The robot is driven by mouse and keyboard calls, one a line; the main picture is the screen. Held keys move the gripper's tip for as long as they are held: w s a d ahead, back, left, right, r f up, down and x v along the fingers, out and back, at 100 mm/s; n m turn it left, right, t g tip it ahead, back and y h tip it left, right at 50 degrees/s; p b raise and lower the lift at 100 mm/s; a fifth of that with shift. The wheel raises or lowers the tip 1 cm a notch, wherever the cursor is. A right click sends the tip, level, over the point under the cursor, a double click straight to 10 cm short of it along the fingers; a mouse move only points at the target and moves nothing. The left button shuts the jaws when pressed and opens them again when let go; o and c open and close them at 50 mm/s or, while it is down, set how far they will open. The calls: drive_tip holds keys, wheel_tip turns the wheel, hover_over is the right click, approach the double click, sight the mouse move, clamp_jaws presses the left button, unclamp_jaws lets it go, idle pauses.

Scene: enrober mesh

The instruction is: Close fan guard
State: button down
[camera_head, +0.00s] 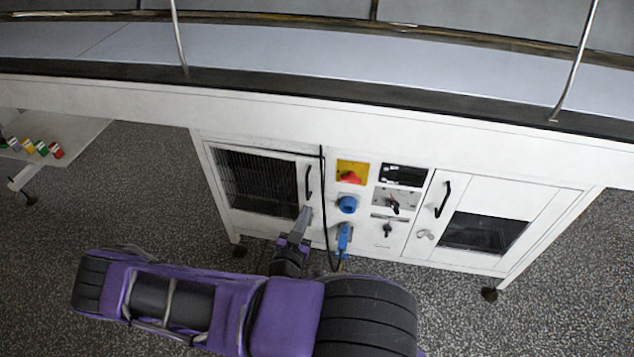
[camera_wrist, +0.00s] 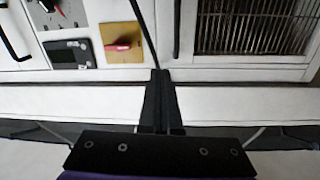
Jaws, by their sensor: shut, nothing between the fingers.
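The fan guard (camera_head: 262,180) is a white-framed door with a dark barred grille, at the left of the white cabinet under the conveyor. A black upright handle (camera_head: 308,182) is on its right side. In the head view the guard looks close to flush with the cabinet front; I cannot tell whether a narrow gap remains. The grille (camera_wrist: 250,25) shows at the upper right of the wrist view. My gripper (camera_head: 305,212) is low in front of the guard's right edge, just below the handle. Its fingers (camera_wrist: 160,75) are together and empty; contact with the guard cannot be told.
Right of the guard are a black cable (camera_head: 323,190), a red switch on yellow (camera_head: 352,172), blue sockets (camera_head: 347,204) and a second door handle (camera_head: 443,199). The conveyor edge (camera_head: 400,105) overhangs the cabinet. Speckled floor (camera_head: 130,200) is open at left.

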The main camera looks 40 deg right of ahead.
drive_tip(key=n, duration=0.1)
approach(320, 170)
drive_tip(key=x, duration=0.6)
drive_tip(key=shift+w+d+f+b, duration=0.2)
drive_tip(key=shift+w+d+b, duration=0.05)
drive_tip(key=shift+d+b, duration=0.1)
drive_tip(key=shift+b+x, duration=0.35)
drive_tip(key=shift+x, duration=0.75)
drive_tip(key=shift+w+d+r, duration=0.15)
drive_tip(key=shift+w+r, duration=0.05)
drive_tip(key=shift+r, duration=0.1)
